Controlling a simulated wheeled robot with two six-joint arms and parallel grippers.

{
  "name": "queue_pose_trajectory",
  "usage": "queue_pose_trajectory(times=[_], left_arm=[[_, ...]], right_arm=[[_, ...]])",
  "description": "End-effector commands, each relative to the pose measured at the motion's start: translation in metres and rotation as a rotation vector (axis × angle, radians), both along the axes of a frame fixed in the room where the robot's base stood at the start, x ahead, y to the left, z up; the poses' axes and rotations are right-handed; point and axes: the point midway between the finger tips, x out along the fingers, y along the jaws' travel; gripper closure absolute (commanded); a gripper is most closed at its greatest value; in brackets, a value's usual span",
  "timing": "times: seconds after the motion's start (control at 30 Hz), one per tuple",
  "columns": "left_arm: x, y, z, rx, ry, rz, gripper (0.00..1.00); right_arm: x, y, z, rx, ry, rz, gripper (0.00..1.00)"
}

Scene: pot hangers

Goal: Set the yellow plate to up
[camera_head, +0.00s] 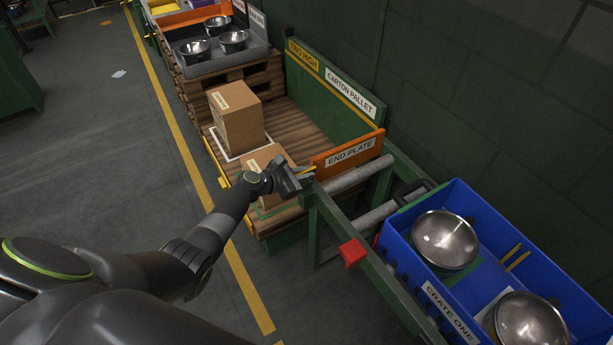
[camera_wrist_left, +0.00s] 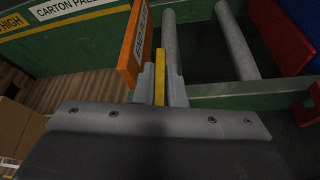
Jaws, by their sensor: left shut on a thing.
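An orange plate labelled END PLATE (camera_head: 349,151) stands upright, slightly tilted, at the near end of the pallet bay. It also shows in the left wrist view (camera_wrist_left: 132,50), just left of my fingers. A narrow yellow bar (camera_wrist_left: 159,76) lies between the fingers of my left gripper (camera_wrist_left: 160,84). The bar shows as a small yellow strip (camera_head: 306,171) beside the plate in the head view. My left gripper (camera_head: 301,178) is shut on this bar. I cannot tell how the bar joins the plate. My right gripper is out of view.
Cartons (camera_head: 236,118) stand on the wooden pallet (camera_head: 291,117), one near my left wrist. A green frame with grey rollers (camera_head: 358,175) lies right of the plate. A red block (camera_head: 352,253) and a blue crate (camera_head: 399,258) with metal bowls are nearer.

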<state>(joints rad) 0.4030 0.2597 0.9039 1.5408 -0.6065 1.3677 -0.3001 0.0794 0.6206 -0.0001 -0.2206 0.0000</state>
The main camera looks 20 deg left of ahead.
Motion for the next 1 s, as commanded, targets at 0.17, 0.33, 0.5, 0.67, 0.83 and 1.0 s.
queue_pose_trajectory(times=[0.17,0.33,0.5,0.67,0.83,1.0], left_arm=[[0.0045,0.0067,0.0033,0.014,-0.011,0.009,1.0],[0.0049,0.0072,0.0037,0.015,-0.012,0.01,1.0],[0.005,0.0073,0.0039,0.017,-0.013,0.009,1.0],[0.0045,0.0065,0.0036,0.015,-0.011,0.008,0.69],[0.0037,0.0052,0.0028,0.011,-0.008,0.007,0.69],[0.0014,0.0059,0.0034,0.01,-0.007,0.006,0.69]], right_arm=[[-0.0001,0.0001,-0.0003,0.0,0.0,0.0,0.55],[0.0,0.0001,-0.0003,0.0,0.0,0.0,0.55],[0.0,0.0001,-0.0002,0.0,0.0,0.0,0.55],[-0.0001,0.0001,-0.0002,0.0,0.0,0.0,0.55],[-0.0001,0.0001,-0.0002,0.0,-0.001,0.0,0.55],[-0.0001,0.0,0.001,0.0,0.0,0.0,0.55]])
